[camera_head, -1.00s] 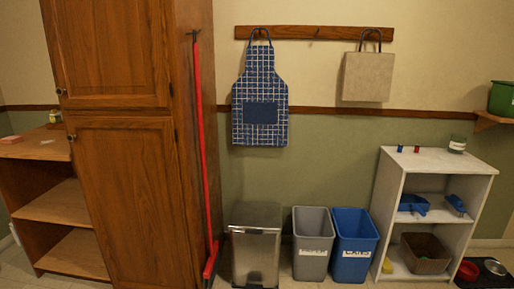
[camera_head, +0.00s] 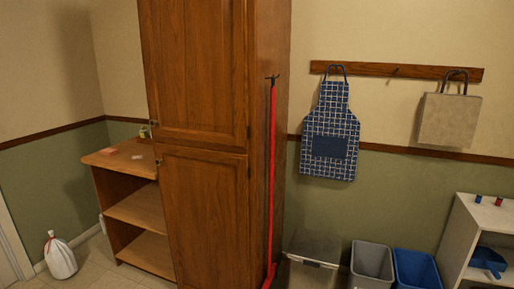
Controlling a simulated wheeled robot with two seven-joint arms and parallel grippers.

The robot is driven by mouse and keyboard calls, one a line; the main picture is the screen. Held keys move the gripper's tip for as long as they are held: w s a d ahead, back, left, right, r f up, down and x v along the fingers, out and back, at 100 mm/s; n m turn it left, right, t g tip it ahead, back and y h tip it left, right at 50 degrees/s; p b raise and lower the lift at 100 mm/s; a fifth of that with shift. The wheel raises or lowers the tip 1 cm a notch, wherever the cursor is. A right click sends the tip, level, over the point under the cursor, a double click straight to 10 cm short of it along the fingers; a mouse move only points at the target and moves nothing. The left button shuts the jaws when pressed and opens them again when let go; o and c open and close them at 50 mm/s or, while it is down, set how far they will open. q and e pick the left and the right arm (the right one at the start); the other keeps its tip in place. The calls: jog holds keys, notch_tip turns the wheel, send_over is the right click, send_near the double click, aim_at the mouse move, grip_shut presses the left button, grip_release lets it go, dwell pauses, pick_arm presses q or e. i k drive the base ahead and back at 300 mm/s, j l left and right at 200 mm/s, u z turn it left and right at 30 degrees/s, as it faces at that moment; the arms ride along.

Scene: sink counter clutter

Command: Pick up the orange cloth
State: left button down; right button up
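I cannot make out an orange cloth for certain. A small flat pinkish-orange item (camera_head: 113,152) lies on the top of the wooden shelf unit (camera_head: 140,211) at the left; it is too small to tell whether it is cloth. A smaller pale item (camera_head: 137,156) lies beside it, and a small yellowish-green object (camera_head: 145,132) stands at the back. Neither of my grippers is in view.
A tall wooden cabinet (camera_head: 196,120) stands in the middle, with a red-handled broom (camera_head: 272,190) on its side. A white tied bag (camera_head: 60,257) sits on the floor at left. Bins (camera_head: 371,265) and a white shelf (camera_head: 460,240) stand at right. Floor before the wooden shelf looks clear.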

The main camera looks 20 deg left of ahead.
aim_at(109, 152)
jog(key=u, duration=1.5)
jog(key=i+l, duration=0.15)
jog(key=i, duration=0.25)
jog(key=i+l, duration=0.15)
jog(key=i, duration=0.25)
jog(key=i+j, duration=0.25)
jog(key=i, duration=0.2)
jog(key=i+j, duration=0.25)
jog(key=i, duration=0.2)
jog(key=i+j, duration=0.25)
jog(key=i, duration=0.2)
jog(key=i+j, duration=0.3)
jog(key=i, duration=0.15)
